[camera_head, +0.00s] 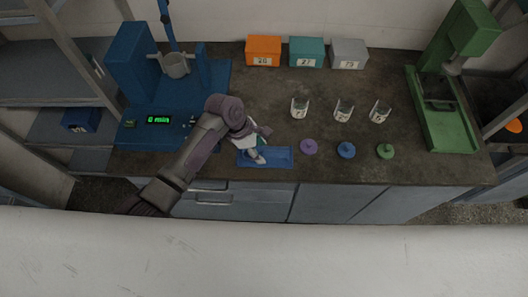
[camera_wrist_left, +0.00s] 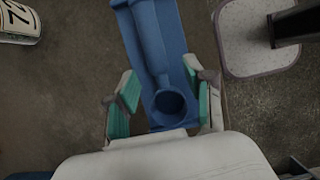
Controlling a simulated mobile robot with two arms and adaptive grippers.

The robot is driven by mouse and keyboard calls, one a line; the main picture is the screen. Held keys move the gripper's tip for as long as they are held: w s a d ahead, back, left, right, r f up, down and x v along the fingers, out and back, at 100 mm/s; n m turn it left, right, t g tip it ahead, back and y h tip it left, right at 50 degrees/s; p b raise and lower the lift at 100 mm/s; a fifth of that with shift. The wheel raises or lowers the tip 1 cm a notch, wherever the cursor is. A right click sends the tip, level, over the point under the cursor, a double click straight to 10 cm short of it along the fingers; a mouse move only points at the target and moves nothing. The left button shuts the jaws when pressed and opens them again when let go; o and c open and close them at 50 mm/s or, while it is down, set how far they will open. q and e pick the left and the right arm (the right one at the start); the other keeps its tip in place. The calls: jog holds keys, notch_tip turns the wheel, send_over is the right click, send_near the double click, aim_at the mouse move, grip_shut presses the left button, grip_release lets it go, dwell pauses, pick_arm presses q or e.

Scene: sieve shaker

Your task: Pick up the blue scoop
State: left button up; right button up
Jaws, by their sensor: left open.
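The blue scoop (camera_wrist_left: 170,103) lies on a blue tray (camera_wrist_left: 183,42), its round hollow bowl toward my wrist and its handle running away. In the head view the blue tray (camera_head: 282,157) is at the front edge of the bench, and my arm covers much of the scoop. My left gripper (camera_head: 257,146) is over the tray. In the left wrist view the left gripper (camera_wrist_left: 165,100) is open, with one teal-padded finger on each side of the scoop's bowl. I cannot tell whether a finger touches it. My right gripper is not in view.
A blue machine (camera_head: 133,62) stands left and a green press (camera_head: 440,110) right. Orange (camera_head: 263,50), teal (camera_head: 306,52) and grey (camera_head: 348,53) boxes line the back. Labelled containers (camera_head: 343,110) and purple (camera_head: 308,147), blue (camera_head: 346,150) and green (camera_head: 385,151) knobbed pieces stand right of the tray.

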pick_arm(q)
jog(key=shift+x, duration=0.8)
grip_shut()
jog(key=shift+r, duration=0.1)
jog(key=shift+r, duration=0.1)
